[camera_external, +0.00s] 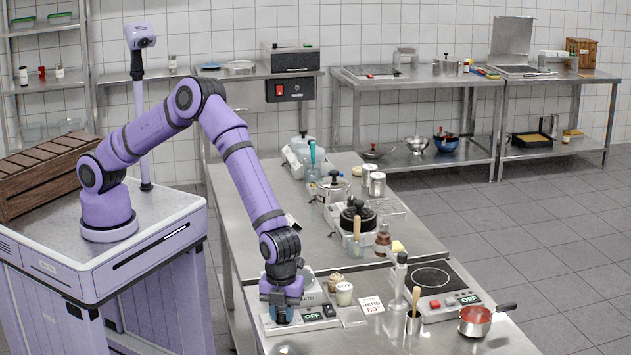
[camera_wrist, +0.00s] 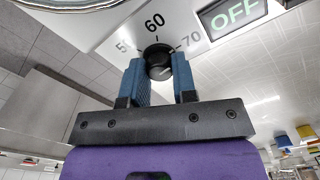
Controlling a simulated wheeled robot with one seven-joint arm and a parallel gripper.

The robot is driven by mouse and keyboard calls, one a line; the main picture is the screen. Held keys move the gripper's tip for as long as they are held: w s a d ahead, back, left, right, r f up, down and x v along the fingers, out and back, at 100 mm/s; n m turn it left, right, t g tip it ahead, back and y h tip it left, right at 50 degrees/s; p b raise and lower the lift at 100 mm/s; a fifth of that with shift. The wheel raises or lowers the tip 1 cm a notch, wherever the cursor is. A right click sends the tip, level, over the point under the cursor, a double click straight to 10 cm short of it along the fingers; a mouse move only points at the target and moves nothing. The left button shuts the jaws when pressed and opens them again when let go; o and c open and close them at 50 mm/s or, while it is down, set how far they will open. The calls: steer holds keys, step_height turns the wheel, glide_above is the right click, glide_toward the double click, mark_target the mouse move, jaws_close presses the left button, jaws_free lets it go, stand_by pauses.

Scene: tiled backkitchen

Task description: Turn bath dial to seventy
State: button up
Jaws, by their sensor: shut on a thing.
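The bath unit (camera_external: 312,323) is a pale box labelled BATH near the front of the steel counter. Its green OFF display (camera_external: 312,317) also shows in the wrist view (camera_wrist: 232,13). The black dial (camera_wrist: 157,58) is on its panel, with the marks 50, 60 and 70 around it. The dial's pointer is too dark to read. My gripper (camera_external: 281,303) is over the left part of the unit. In the wrist view its blue fingers (camera_wrist: 158,72) are shut on the dial, one on each side.
Jars (camera_external: 343,293) and a small sign (camera_external: 372,305) stand just right of the unit. Further right are a utensil pot (camera_external: 412,322), a hotplate (camera_external: 432,278) with its own OFF display, and a red saucepan (camera_external: 475,321). A lidded black pot (camera_external: 357,216) stands behind.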

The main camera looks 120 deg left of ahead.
mark_target(282, 314)
steer(key=shift+m, duration=0.4)
steer(key=o, duration=0.9)
steer(key=shift+o, duration=0.2)
steer(key=shift+r, duration=0.1)
step_height(282, 314, up, 11)
steer(key=shift+f, duration=0.2)
steer(key=shift+r, duration=0.1)
